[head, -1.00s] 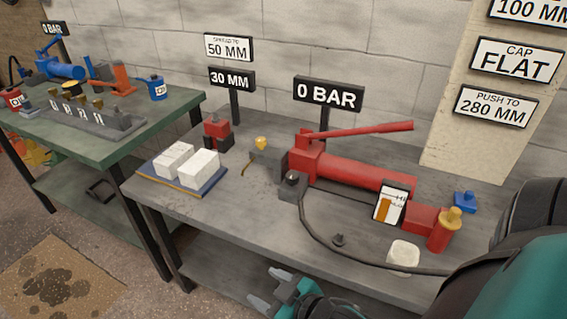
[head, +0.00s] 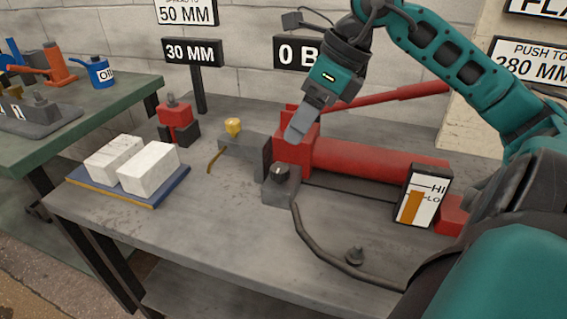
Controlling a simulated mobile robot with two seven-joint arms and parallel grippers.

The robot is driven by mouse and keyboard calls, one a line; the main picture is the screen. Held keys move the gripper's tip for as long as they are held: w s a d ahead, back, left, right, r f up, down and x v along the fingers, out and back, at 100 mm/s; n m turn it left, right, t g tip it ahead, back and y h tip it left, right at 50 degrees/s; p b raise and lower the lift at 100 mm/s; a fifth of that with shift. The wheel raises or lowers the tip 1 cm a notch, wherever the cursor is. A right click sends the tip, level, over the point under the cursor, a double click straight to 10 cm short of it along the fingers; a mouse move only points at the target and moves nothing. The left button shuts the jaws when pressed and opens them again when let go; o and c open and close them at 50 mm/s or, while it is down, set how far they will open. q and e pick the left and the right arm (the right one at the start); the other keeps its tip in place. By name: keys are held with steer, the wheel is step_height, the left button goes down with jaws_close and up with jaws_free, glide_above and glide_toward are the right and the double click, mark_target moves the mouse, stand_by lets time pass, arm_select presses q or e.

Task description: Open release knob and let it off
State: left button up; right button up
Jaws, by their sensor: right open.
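The red hand pump (head: 365,160) lies on the grey bench, its long red handle (head: 390,97) sloping up to the right. A dark round knob (head: 280,172) with a pale mark sits on a grey block at the pump's left end, where the black hose joins. It looks like the release knob, though no label shows. A yellow knob (head: 233,126) stands farther left near a grey block and a thin brass lever. My right gripper (head: 298,132) is open, pointing down over the pump's red end block, above and right of the dark knob. Contact cannot be told. My left gripper is out of view.
Two white blocks (head: 148,168) rest on a blue tray at the left. A red-and-black tool (head: 175,120) stands behind them. The black hose (head: 315,232) curves along the front. A HI/LO gauge (head: 423,197) stands at the right.

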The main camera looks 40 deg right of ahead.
steer(key=d+h, duration=0.1)
steer(key=d, duration=0.1)
steer(key=b, duration=0.1)
glide_above(280, 168)
steer(key=s+d, duration=0.1)
steer(key=s, duration=0.1)
step_height(280, 168, down, 7)
steer(key=shift+r, duration=0.1)
steer(key=shift+x, duration=2.4)
steer(key=shift+d, duration=0.1)
steer(key=shift+c, duration=0.2)
steer(key=c, duration=1)
